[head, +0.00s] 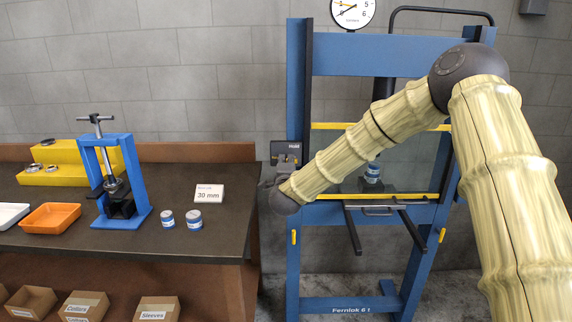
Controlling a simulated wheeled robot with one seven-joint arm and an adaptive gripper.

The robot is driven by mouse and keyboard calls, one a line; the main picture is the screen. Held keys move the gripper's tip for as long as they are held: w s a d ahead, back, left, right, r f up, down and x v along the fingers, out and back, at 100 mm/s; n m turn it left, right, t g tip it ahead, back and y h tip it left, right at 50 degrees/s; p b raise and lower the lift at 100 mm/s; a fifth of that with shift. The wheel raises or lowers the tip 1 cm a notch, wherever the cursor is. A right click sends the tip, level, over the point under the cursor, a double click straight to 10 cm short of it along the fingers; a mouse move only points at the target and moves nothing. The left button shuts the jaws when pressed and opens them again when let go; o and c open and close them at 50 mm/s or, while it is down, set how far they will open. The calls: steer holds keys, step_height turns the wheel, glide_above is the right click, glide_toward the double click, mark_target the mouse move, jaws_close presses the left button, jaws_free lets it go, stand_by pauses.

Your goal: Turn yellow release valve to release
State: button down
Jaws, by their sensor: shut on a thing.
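My arm reaches from the right across the front of the blue press frame. My gripper (286,170) is at the press's left post, right at the dark panel (286,147) marked "Hold". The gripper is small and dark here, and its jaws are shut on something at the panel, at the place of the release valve. The yellow of the valve does not show clearly; the gripper and the wrist hide it.
The blue press (298,250) has yellow-edged guards, with a blue-and-white part (372,172) inside. At left, a dark bench (230,225) holds a small blue arbor press (130,170), two cans, an orange tray (50,217) and a "30 mm" sign (209,194). Boxes sit below.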

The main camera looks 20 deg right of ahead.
steer(key=shift+f, duration=0.1)
steer(key=c, duration=1.5)
jaws_free()
steer(key=v, duration=1.2)
